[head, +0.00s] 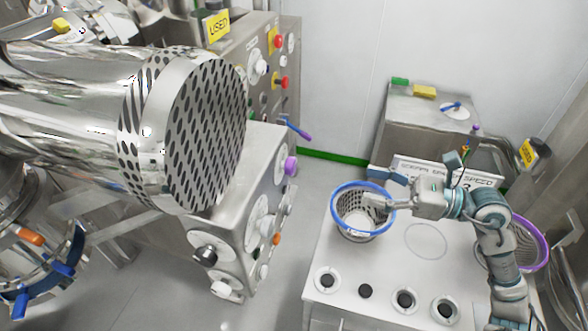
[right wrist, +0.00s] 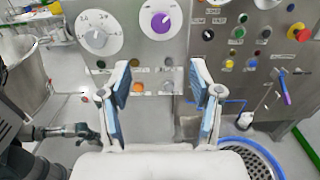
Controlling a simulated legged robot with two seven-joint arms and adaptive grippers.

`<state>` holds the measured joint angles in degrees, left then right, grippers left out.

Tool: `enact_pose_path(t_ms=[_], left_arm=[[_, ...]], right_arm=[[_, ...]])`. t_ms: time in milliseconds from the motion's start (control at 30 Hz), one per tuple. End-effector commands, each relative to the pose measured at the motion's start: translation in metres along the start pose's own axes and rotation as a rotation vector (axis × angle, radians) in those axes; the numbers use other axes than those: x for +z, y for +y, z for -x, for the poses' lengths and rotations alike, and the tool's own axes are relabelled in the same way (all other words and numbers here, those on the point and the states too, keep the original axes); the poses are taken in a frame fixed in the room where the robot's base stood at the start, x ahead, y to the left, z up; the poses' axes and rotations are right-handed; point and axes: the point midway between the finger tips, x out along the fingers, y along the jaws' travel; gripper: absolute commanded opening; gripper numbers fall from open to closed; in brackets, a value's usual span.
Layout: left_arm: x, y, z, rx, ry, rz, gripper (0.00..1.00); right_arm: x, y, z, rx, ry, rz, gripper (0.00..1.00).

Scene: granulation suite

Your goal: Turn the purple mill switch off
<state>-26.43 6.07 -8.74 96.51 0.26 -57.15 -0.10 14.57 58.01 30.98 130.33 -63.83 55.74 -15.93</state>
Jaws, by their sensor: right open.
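A purple knob (head: 290,165) sticks out from the side of the steel control box in the head view. In the right wrist view the purple knob (right wrist: 160,21) sits on a round white dial at the top centre. A purple lever handle (right wrist: 284,93) shows at the right of that view, and the lever (head: 299,130) is behind the box in the head view. I cannot read which one is marked mill. My right gripper (head: 379,187) is open and empty, above the blue-rimmed basket and apart from both. What seems my left gripper (right wrist: 85,132) shows small at lower left.
The blue-rimmed basket (head: 337,193) stands on a white table (head: 330,260) with several round black-centred fittings. A purple-rimmed basket (head: 530,242) is at right. A large perforated steel drum (head: 200,130) overhangs the left. Floor shows between box and table.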

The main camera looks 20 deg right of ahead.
Motion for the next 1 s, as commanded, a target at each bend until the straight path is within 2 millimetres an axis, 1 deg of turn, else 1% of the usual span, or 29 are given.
enact_pose_path(t_ms=[67, 267, 500, 700, 833, 1000], left_arm=[[0.004, 0.001, -0.004, -0.001, -0.004, -0.001, 0.0], [0.026, 0.002, -0.027, 0.0, -0.016, -0.005, 0.0], [0.065, 0.003, -0.053, 0.003, -0.035, -0.012, 0.0], [0.099, 0.003, -0.066, 0.004, -0.05, -0.017, 0.0], [0.116, 0.004, -0.07, 0.004, -0.057, -0.019, 0.0], [0.127, 0.004, -0.073, 0.003, -0.061, -0.02, 0.0]], right_arm=[[0.003, 0.0, -0.01, 0.001, 0.0, 0.002, 0.64], [0.005, 0.0, -0.047, 0.001, -0.002, 0.004, 0.64], [0.006, 0.001, -0.093, 0.002, -0.005, 0.002, 0.64], [0.006, 0.001, -0.131, 0.002, -0.005, 0.003, 0.64], [0.004, 0.0, -0.149, 0.002, -0.006, 0.0, 0.64], [0.002, -0.001, -0.16, 0.0, -0.003, 0.0, 0.64]])
